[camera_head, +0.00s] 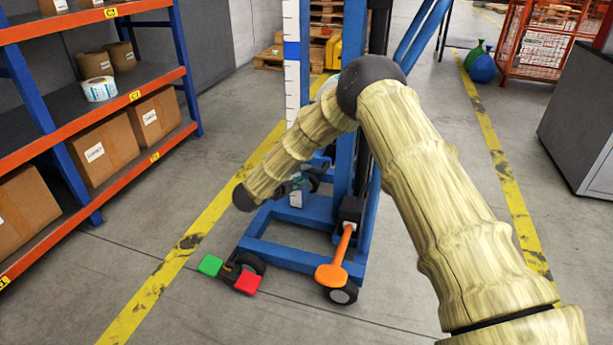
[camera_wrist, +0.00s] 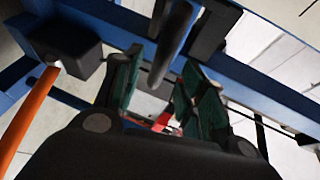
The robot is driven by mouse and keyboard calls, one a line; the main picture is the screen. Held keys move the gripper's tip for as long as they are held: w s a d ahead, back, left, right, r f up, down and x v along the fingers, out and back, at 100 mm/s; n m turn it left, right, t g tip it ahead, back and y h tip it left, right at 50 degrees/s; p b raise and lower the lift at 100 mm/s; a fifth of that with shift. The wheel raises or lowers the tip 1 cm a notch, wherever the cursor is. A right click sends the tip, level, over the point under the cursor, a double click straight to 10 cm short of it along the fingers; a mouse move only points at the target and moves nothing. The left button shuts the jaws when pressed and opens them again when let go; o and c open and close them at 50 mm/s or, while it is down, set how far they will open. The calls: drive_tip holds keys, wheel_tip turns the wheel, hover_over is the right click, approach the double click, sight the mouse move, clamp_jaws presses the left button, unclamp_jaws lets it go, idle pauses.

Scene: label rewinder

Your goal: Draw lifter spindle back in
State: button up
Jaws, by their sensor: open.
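The lifter is a blue wheeled frame (camera_head: 285,256) with an upright blue mast, standing on the floor in the middle of the head view. In the wrist view a dark round bar, which looks like the spindle (camera_wrist: 174,42), comes down from the top edge. Its lower end shows between the two fingers of my gripper (camera_wrist: 160,88). The fingers are open, one on each side of the bar in the picture, with gaps visible. I cannot tell how deep the bar sits between them. In the head view my arm hides most of the spindle area.
An orange lever (camera_head: 336,258) slopes down at the lifter's front; it also shows in the wrist view (camera_wrist: 28,118). Green (camera_head: 210,265) and red (camera_head: 247,283) pedals sit low by a wheel. A shelf rack (camera_head: 160,78) with boxes stands left. Floor between is clear.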

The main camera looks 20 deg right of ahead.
sight(307, 171)
drive_tip(key=shift+b+x, duration=0.5)
drive_tip(key=shift+x, duration=1.3)
clamp_jaws()
